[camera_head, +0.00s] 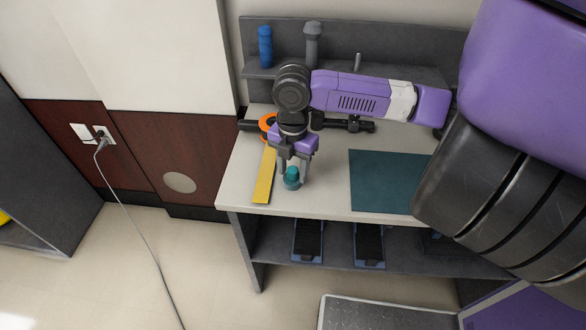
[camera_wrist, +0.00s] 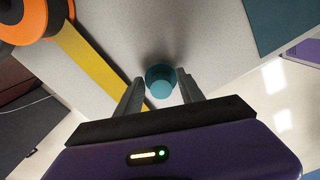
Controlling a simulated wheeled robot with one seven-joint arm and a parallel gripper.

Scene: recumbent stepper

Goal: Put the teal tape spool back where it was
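The teal tape spool (camera_head: 292,179) is on the light worktop near its front edge, beside the yellow strip. In the wrist view the spool (camera_wrist: 160,82) shows as a small round teal piece between my fingertips. My gripper (camera_head: 292,172) points down over it, with one finger on each side. In the wrist view my gripper (camera_wrist: 160,84) looks open, with narrow gaps between the fingers and the spool. Whether the spool rests fully on the worktop is hard to tell.
A yellow strip (camera_head: 264,177) lies left of the spool, with an orange ring (camera_head: 266,122) behind it. A dark teal mat (camera_head: 385,180) lies to the right. Dark tools lie at the back, below a shelf (camera_head: 285,72) holding a blue bottle (camera_head: 265,46). Bare worktop separates spool and mat.

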